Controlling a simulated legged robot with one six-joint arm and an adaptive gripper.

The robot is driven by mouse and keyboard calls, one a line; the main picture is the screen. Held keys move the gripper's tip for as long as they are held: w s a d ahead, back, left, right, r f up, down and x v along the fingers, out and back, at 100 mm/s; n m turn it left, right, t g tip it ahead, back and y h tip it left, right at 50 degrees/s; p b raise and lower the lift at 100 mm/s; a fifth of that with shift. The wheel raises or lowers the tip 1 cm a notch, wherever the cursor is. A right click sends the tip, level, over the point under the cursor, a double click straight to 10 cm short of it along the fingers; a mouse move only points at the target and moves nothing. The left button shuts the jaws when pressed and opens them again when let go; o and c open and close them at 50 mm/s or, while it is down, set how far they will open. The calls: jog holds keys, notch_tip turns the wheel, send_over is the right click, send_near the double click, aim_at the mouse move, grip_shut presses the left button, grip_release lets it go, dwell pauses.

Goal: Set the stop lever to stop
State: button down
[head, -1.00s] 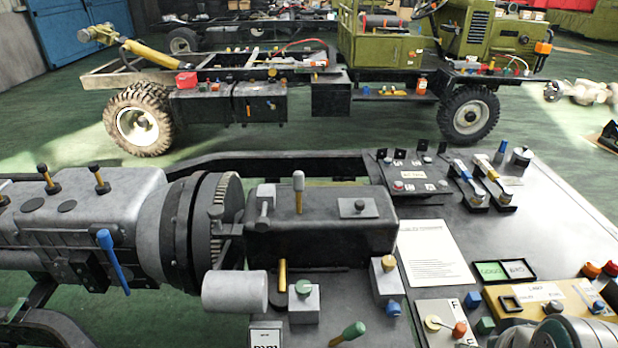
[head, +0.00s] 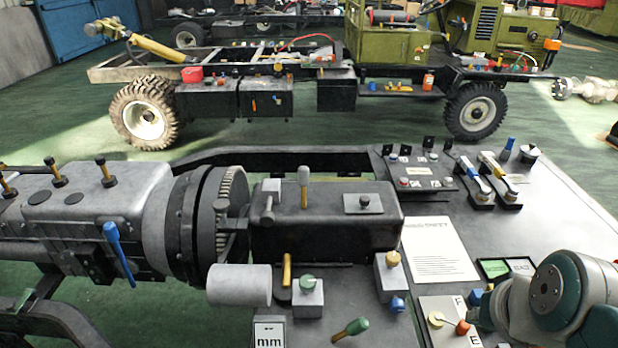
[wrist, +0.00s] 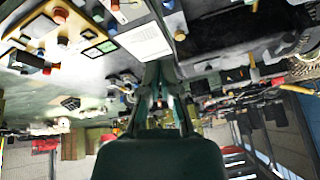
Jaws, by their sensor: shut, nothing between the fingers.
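Several levers stand on the chassis, and no readable label shows which is the stop lever. A blue-handled lever (head: 119,251) hangs tilted on the side of the grey engine (head: 105,215). A lever with a grey knob (head: 303,178) stands upright on the dark gearbox (head: 335,222). A short yellow lever (head: 287,270) stands in front of it, and a green-handled lever (head: 351,328) leans right at the bottom edge. My gripper (wrist: 159,75) is shut and empty in the wrist view, apart from the levers. It is not visible in the head view.
My arm covers the lower right of the head view and part of the control panels. A white paper sheet (head: 438,250) lies on the grey deck. Small knob boxes (head: 309,298) stand in front of the gearbox. A second vehicle chassis (head: 300,85) stands behind, across open green floor.

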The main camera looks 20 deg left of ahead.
aim_at(304, 186)
jog(key=w+a+m+g+y, duration=0.1)
jog(key=w+a+y, duration=0.3)
jog(key=w, duration=0.5)
jog(key=w+a+r+y, duration=0.1)
jog(key=w+a, duration=0.5)
jog(key=w, duration=0.2)
jog(key=w+a+m+g+y, duration=0.1)
jog(key=w+a+y, duration=0.3)
jog(key=w, duration=0.5)
jog(key=w+a+f+m+y, duration=0.1)
jog(key=w+a+f+y, duration=0.1)
jog(key=w+a+f, duration=0.2)
jog(key=w+a+f+m+y, duration=0.1)
jog(key=w+a+f, duration=0.3)
jog(key=w, duration=0.3)
jog(key=w+a+f+m+y, duration=0.1)
jog(key=w+a+f+y, duration=0.1)
jog(key=w+a+f, duration=0.2)
jog(key=shift+w+a+f+y, duration=0.2)
jog(key=shift+w+a, duration=0.1)
jog(key=shift+w, duration=0.35)
jog(key=shift+w+a+f+y, duration=0.1)
jog(key=shift+w+a+f, duration=0.15)
jog(key=shift+w, duration=0.35)
